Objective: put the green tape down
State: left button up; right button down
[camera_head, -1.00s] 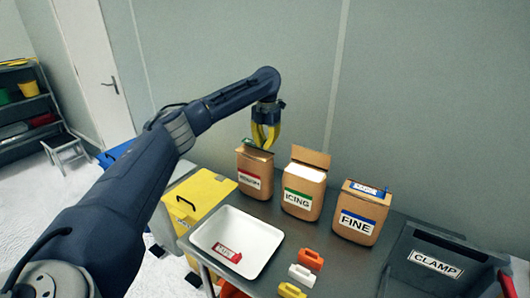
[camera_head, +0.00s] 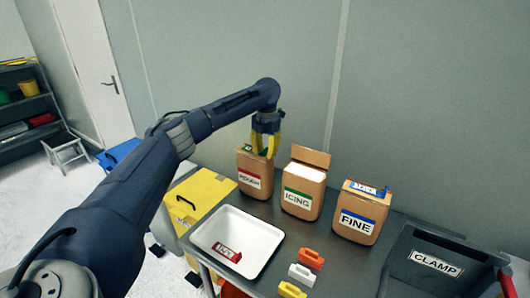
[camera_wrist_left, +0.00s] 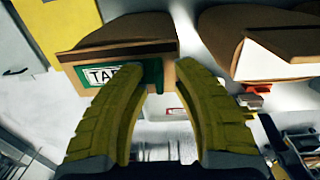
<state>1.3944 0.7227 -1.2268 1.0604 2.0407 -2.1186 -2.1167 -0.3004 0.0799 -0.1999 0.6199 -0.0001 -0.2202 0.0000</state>
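The green tape (camera_wrist_left: 118,76), a green block with a white label, is at the top of the brown ROUGH bag (camera_head: 254,178). It also shows as a small green patch in the head view (camera_head: 247,150). My left gripper (camera_head: 266,154) points down just above this bag. In the left wrist view its yellow fingers (camera_wrist_left: 160,72) are apart, with the tape's narrow green end between them, close to the left fingertip. A gap shows on the other side. The tape appears to rest on the bag top, but the contact is partly hidden. My right gripper is not in view.
The ICING bag (camera_head: 303,186) stands open just to the right. The FINE bag (camera_head: 358,214) has a blue tape (camera_head: 367,188) on top. A white tray (camera_head: 262,235) holds a red tape (camera_head: 227,252). Orange, white and yellow clamps lie beside the CLAMP bin (camera_head: 437,264).

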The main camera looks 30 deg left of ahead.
pick_arm(q)
jog(key=shift+r, duration=0.1)
notch_tip(320, 180, up, 12)
jog(key=shift+d, duration=0.2)
dwell(0.4)
dwell(0.4)
